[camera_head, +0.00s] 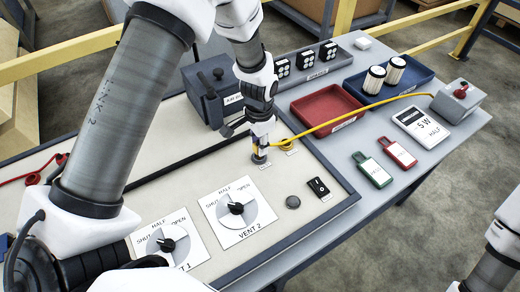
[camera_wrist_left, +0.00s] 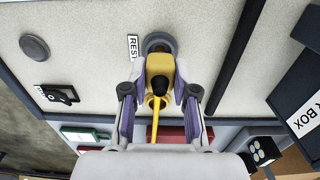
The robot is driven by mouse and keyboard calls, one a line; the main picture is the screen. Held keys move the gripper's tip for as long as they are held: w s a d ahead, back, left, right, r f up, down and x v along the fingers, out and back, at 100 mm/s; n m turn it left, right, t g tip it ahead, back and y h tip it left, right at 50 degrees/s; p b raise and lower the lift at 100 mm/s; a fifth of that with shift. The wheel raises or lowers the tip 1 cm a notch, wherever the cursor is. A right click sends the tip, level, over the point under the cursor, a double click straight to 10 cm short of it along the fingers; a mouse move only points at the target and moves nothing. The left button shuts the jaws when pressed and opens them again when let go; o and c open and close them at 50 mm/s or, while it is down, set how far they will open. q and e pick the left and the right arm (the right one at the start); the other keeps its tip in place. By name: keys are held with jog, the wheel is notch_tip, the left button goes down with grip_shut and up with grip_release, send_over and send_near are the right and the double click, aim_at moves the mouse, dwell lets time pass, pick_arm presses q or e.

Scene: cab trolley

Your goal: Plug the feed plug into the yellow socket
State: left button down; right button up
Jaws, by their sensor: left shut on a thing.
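The yellow feed plug (camera_head: 259,152) is upright between the fingers of my left gripper (camera_head: 261,140), which is shut on it. In the left wrist view, the plug (camera_wrist_left: 160,66) shows between the fingers, its yellow cord running down the picture. The plug is at the grey rest holder (camera_wrist_left: 159,42) labelled REST; I cannot tell whether its tip is in it. The yellow socket (camera_head: 288,145) is just right of the plug on the cream panel; in the wrist view its yellow ring (camera_wrist_left: 151,103) is partly hidden by the cord and plug. My right gripper is out of view.
The yellow cord (camera_head: 375,104) runs to a grey box (camera_head: 460,100) on the right. Two vent dials (camera_head: 237,209) and a black switch (camera_head: 318,187) are nearer. A red tray (camera_head: 325,108) stands behind.

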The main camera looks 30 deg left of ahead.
pick_arm(q)
jog(key=shift+r+p, duration=1.6)
jog(key=shift+r, duration=0.2)
